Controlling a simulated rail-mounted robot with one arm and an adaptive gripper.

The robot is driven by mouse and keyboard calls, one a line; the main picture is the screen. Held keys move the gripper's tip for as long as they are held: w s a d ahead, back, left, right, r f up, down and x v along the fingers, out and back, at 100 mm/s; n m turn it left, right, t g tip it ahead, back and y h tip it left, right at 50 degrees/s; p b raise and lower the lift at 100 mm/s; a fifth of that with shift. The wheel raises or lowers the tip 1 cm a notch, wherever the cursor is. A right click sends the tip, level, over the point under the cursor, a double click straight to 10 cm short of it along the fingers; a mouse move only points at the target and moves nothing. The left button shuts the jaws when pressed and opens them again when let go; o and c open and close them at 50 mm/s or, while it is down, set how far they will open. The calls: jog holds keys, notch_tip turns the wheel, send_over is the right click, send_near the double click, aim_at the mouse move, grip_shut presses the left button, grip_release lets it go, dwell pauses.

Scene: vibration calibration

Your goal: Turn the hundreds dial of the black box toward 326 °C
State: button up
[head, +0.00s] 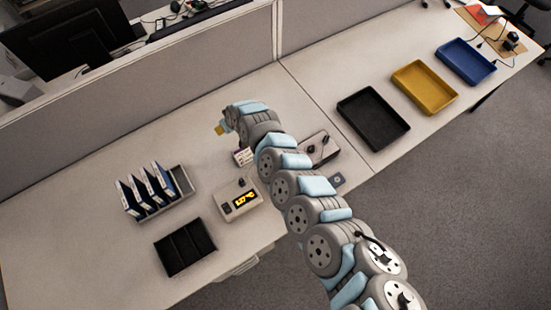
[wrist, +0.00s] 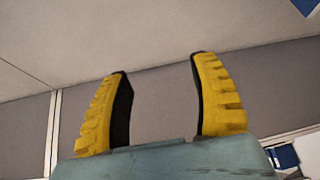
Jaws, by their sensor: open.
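My gripper (wrist: 162,85) is open and empty in the wrist view, its two yellow fingers wide apart. Its yellow tip (head: 220,130) also shows in the head view, over the back of the desk near the partition. A dark-sided box (head: 326,155) with dark knobs on top sits on the desk, right of my arm in the head view. My arm partly hides it, and I cannot read any dial value. My gripper is apart from it, to its left and farther back. The box is not seen in the wrist view.
A pale box with a lit yellow display (head: 241,204) stands left of my arm. Binders in a rack (head: 152,190) and a black compartment tray (head: 185,246) lie farther left. Black (head: 373,119), yellow (head: 424,87) and blue (head: 466,61) trays lie at right. A grey partition (head: 200,65) borders the desk's back.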

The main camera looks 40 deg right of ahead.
jog(key=s+d+f+n+g+b, duration=0.1)
jog(key=s+d+g, duration=0.2)
jog(key=s, duration=0.6)
jog(key=s+d+f+n+g, duration=0.1)
jog(key=s+d+g, duration=0.2)
jog(key=s, duration=0.6)
notch_tip(320, 180, down, 11)
jog(key=b, duration=1.1)
jog(key=shift+s+a+f, duration=0.1)
jog(key=shift+a+f, duration=0.05)
jog(key=shift+f, duration=0.05)
notch_tip(320, 180, down, 4)
jog(key=b, duration=0.3)
jog(key=shift+a, duration=0.1)
jog(key=shift+f, duration=1.05)
grip_shut()
